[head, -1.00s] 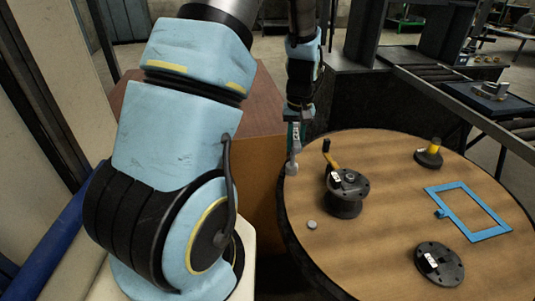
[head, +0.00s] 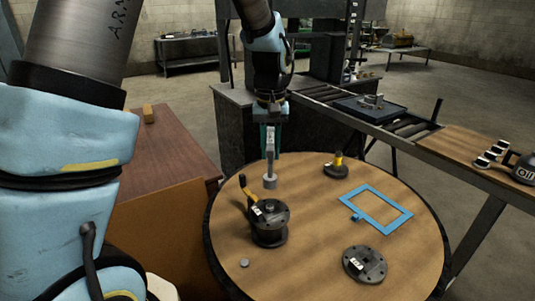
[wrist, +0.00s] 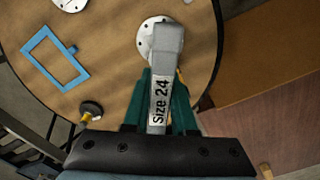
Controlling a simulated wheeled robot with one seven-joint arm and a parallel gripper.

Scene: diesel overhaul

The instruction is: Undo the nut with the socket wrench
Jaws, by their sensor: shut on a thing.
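My gripper (head: 270,137) is shut on the grey socket wrench (head: 270,167), which hangs socket-down above the table, behind the black housing. In the wrist view the wrench (wrist: 168,45) carries a "Size 24" label between the green fingers of my gripper (wrist: 163,88). The black round housing (head: 269,230) stands on the round table, with a bolted top and a yellow-handled lever at its left. The wrench is apart from it. A nut on the housing top is too small to make out. In the wrist view the wrench hides part of a pale round flange (wrist: 147,34).
On the round wooden table (head: 310,205) are a small grey disc (head: 244,263), a black flange (head: 365,264), a blue frame (head: 391,199) and a yellow-topped black part (head: 336,168). A roller conveyor (head: 405,128) runs behind. A brown cabinet (head: 165,150) stands left.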

